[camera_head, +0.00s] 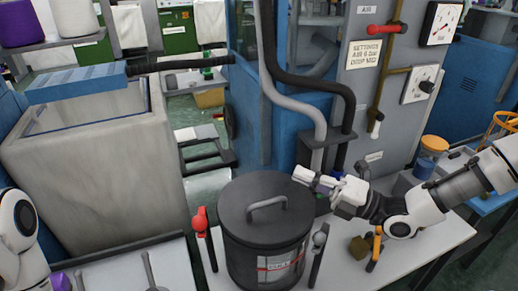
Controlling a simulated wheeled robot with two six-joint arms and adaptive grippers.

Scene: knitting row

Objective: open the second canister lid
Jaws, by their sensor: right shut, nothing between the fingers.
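A dark grey canister (262,262) stands on the light table, with a label on its front. Its round lid (240,200) sits on top, with a grey arched handle (267,205).
A grey bin (90,165) stands at the left. Hoses (293,90) and a grey panel with gauges (375,85) rise behind the canister. A small brown block (358,247) and a yellow-orange tool (376,245) lie right of it, below my right arm.

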